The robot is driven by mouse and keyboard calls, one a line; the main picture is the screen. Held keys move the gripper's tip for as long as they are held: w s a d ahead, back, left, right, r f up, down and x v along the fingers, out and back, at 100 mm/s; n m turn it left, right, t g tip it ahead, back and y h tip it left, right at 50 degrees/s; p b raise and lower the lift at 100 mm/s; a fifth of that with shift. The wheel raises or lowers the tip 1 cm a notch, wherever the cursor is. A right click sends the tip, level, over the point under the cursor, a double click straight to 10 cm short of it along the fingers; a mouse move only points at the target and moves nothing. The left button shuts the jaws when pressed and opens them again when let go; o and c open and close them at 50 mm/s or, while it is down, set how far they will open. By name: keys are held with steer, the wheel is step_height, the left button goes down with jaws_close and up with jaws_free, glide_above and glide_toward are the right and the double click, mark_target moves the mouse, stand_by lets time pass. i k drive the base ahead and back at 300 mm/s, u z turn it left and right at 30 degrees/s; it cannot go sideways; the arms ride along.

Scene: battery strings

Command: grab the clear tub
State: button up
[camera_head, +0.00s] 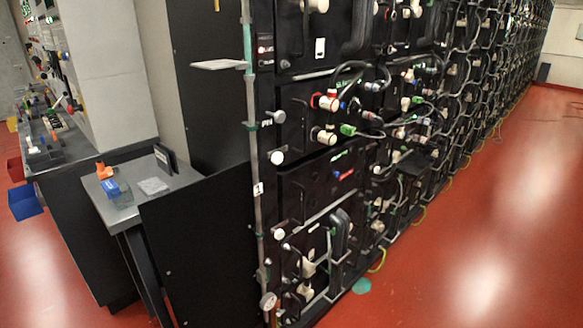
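A small grey side table (133,214) stands left of the battery rack. A small see-through tub-like thing (124,196) sits on it, right beside a blue box (110,187) and partly overlapping it in the picture. A flat, pale, see-through piece (153,186) lies to its right. Both are small and blurred, so I cannot tell for sure which is the clear tub. My gripper is not in view.
An orange piece (104,171) and a black upright plate (165,159) are also on the side table. A black panel (200,240) stands in front of its right side. The battery rack (320,190) fills the middle. Red floor (480,250) is open at the right.

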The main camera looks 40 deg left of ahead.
mark_target(121, 194)
steer(key=u, duration=3.15)
steer(key=i, duration=0.4)
steer(key=u, duration=0.3)
